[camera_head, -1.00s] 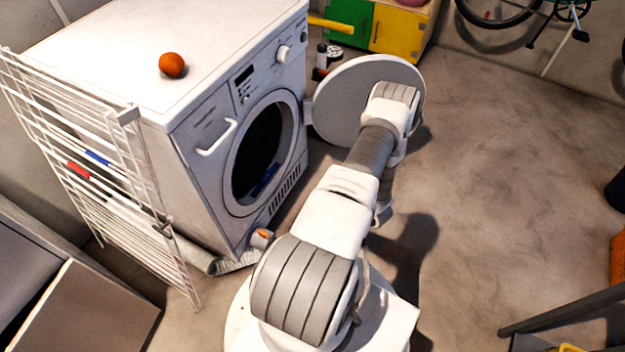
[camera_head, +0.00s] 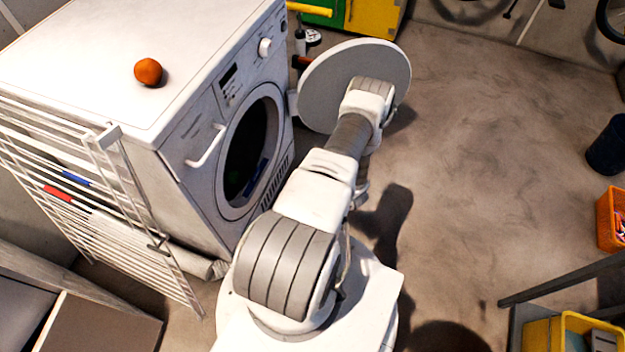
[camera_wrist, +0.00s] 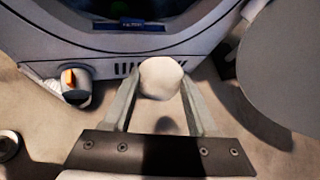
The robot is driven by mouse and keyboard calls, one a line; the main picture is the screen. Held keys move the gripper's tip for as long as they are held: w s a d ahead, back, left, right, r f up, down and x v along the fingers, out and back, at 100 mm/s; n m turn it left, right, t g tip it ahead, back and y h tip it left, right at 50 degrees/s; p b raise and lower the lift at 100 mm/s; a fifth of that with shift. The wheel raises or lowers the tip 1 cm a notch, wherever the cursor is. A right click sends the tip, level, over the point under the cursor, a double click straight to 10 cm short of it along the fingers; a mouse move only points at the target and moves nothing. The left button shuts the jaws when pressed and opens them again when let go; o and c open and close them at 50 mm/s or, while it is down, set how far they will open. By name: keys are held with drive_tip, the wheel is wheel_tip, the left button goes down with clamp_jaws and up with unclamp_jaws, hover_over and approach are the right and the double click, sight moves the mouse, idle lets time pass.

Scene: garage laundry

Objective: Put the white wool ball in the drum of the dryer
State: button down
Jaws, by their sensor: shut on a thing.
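The white wool ball (camera_wrist: 161,78) is held between the fingertips of my gripper (camera_wrist: 158,90) in the wrist view. The gripper is shut on it, above the floor and just in front of the dryer's lower front. The dryer (camera_head: 190,150) stands at the left of the head view, with its round door (camera_head: 345,85) swung wide open to the right. The dark drum opening (camera_head: 245,155) faces my arm; its lower rim (camera_wrist: 130,42) shows at the top of the wrist view. In the head view the gripper and ball are hidden behind my arm.
An orange ball (camera_head: 148,71) sits on top of the dryer. A white drying rack (camera_head: 110,230) leans at its left. The open door's edge (camera_wrist: 285,70) is close on the gripper's right.

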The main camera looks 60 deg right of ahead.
drive_tip(key=w+a+f+b, duration=0.1)
drive_tip(key=w+b, duration=0.3)
drive_tip(key=w, duration=1.3)
drive_tip(key=w+a+f+b, duration=0.2)
drive_tip(key=w+f+b, duration=0.1)
drive_tip(key=w, duration=1.4)
drive_tip(key=shift+f+b, duration=0.25)
drive_tip(key=shift+b, duration=0.55)
drive_tip(key=shift+w, duration=0.1)
drive_tip(key=shift+c, duration=0.6)
unclamp_jaws()
drive_tip(key=p+v, duration=0.7)
drive_tip(key=v, duration=1)
drive_tip(key=shift+r, duration=0.2)
